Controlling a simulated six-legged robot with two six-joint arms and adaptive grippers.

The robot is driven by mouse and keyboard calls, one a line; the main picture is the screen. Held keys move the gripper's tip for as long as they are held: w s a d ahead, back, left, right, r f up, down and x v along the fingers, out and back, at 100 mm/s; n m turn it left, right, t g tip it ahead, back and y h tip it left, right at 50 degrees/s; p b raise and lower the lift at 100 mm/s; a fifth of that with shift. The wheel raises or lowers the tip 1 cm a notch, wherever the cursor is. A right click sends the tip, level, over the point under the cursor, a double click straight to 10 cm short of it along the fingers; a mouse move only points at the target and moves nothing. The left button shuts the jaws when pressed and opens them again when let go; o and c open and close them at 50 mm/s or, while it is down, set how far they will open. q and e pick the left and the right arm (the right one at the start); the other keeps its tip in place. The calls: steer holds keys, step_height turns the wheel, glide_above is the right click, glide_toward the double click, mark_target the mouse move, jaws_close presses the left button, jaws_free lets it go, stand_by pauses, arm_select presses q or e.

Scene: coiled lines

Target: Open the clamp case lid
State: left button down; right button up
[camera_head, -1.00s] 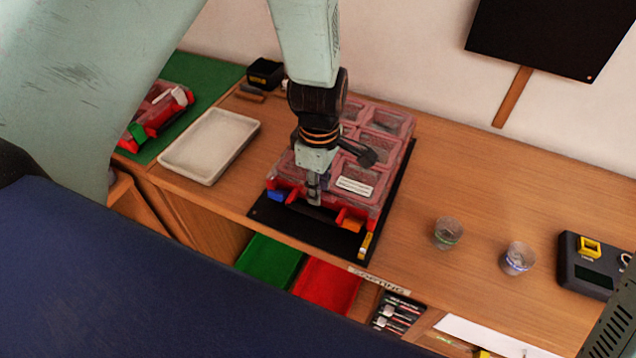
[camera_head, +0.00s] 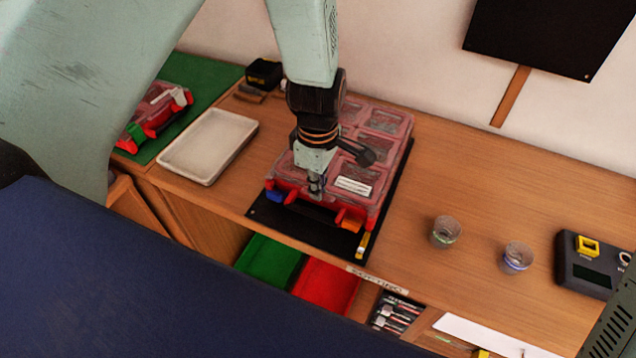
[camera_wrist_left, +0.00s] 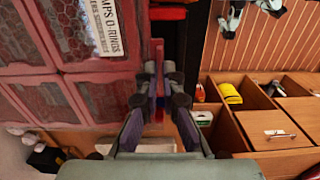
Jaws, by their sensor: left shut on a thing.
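The clamp case (camera_head: 385,125) is a red case with a clear, divided lid and a white label (camera_head: 353,186). It lies on a black mat (camera_head: 392,190) on the bench, and its lid looks down. My left gripper (camera_head: 316,186) is at the middle of the case's front edge, pointing down, between a blue latch (camera_head: 275,196) and an orange latch (camera_head: 350,223). In the left wrist view its fingers (camera_wrist_left: 158,85) are shut on the red front lip of the lid (camera_wrist_left: 158,55). The fingers hide part of the lip. My right gripper does not show.
A pale tray (camera_head: 208,146) stands left of the case, and another red case (camera_head: 160,108) lies on a green mat. Two clear cups (camera_head: 446,232) and a dark device (camera_head: 588,270) stand to the right. Green (camera_head: 268,262) and red bins (camera_head: 325,288) sit below the front edge.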

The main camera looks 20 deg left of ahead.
arm_select(q)
steer(key=shift+r, duration=0.15)
steer(key=shift+w+r+p, duration=0.15)
steer(key=shift+r+p, duration=0.45)
steer(key=shift+p, duration=0.05)
steer(key=w+r+g+p, duration=0.1)
steer(key=w+r+p, duration=0.2)
steer(key=r, duration=0.6)
steer(key=w+r+g+p, duration=0.1)
steer(key=w+r+p, duration=0.2)
steer(key=r, duration=0.6)
steer(key=shift+w+d+g+p, duration=0.15)
steer(key=shift+w+g+p, duration=0.2)
steer(key=shift+w, duration=0.7)
steer(key=shift+r, duration=0.1)
